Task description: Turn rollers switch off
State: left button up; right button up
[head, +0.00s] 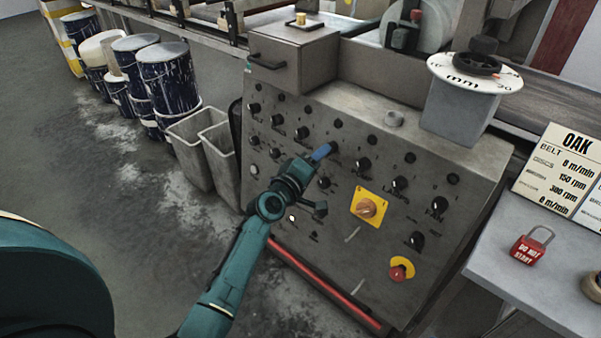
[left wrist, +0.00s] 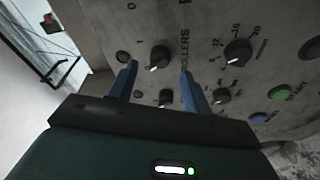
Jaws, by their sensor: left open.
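The grey control panel (head: 290,160) carries several black rotary knobs with small labels. My left gripper (head: 323,152) is at the upper middle of the panel, its blue fingers close to a black knob (head: 333,148). In the left wrist view, my left gripper (left wrist: 158,72) is open and empty. A black knob with a white pointer line (left wrist: 158,57) shows between and just beyond its fingertips. The printed word ROLLERS (left wrist: 185,48) stands beside this knob. I cannot tell whether the fingers touch it. My right gripper is not in view.
An orange rotary switch on a yellow plate (head: 366,207) and a red emergency button (head: 401,269) sit lower on the panel. A green button (left wrist: 281,92) and another knob (left wrist: 238,52) are nearby. A red padlock (head: 530,246) stands on the side table. Grey bins (head: 200,145) stand left.

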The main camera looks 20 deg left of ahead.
pick_arm(q)
jog(key=v, duration=0.9)
jog(key=shift+s+p, duration=0.15)
jog(key=shift+p, duration=0.15)
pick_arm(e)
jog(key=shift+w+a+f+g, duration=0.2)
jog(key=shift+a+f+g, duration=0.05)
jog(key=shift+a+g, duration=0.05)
